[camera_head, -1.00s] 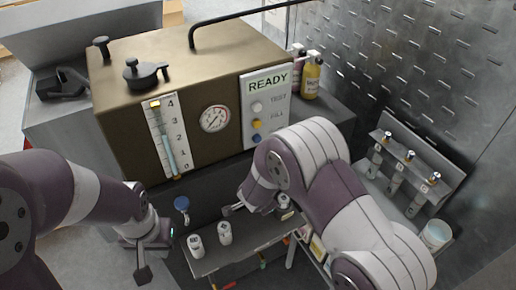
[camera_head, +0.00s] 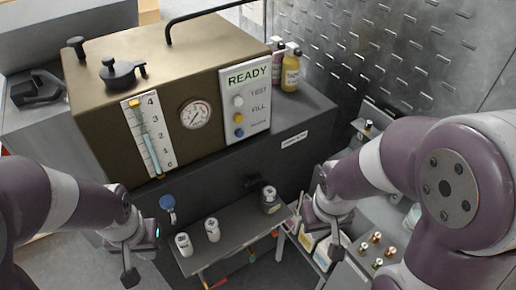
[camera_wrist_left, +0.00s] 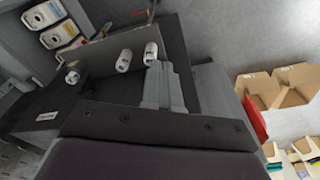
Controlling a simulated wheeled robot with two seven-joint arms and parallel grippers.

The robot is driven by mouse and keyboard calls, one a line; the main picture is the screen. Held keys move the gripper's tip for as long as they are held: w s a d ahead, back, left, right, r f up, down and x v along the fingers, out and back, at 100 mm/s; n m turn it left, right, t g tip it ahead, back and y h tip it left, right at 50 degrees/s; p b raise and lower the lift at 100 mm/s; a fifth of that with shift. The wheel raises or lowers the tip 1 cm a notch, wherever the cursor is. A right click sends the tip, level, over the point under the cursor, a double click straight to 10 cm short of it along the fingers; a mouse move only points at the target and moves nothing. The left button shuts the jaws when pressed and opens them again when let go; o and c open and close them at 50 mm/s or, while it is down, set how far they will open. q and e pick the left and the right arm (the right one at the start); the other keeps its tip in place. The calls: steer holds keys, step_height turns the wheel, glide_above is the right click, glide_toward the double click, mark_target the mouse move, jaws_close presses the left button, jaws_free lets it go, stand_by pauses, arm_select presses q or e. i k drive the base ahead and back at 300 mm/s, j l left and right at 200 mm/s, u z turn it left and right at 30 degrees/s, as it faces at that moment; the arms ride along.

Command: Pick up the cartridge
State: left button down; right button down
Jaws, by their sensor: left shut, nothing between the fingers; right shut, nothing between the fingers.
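Two white cylindrical cartridges (camera_head: 184,245) (camera_head: 212,230) stand upright on the left part of the grey bench (camera_head: 236,240). A darker canister with a pale top (camera_head: 269,201) stands at the bench's right end. Which one the task means, I cannot tell. My left gripper (camera_head: 130,278) is shut and empty, left of the bench and apart from the cartridges. In the left wrist view its fingers (camera_wrist_left: 163,68) show close together, with the white cartridges (camera_wrist_left: 124,61) (camera_wrist_left: 151,54) beyond them. My right gripper (camera_head: 336,250) is shut and empty, to the right of the bench.
The brown washer (camera_head: 165,75) with its READY panel (camera_head: 245,100) stands behind the bench. Bottles (camera_head: 291,70) stand at its right. Several brass-topped fittings (camera_head: 377,250) are at the lower right. In the wrist view, open cardboard boxes (camera_wrist_left: 280,90) lie to the right.

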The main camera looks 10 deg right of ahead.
mark_target(269, 192)
steer(key=j+z, duration=0.15)
steer(key=z, duration=0.35)
steer(key=i+j+z, duration=0.1)
steer(key=z, duration=0.35)
steer(key=j+z, duration=0.25)
steer(key=z, duration=0.25)
steer(key=j+z, duration=0.2)
steer(key=z, duration=0.25)
steer(key=j, duration=0.25)
steer(key=k, duration=0.05)
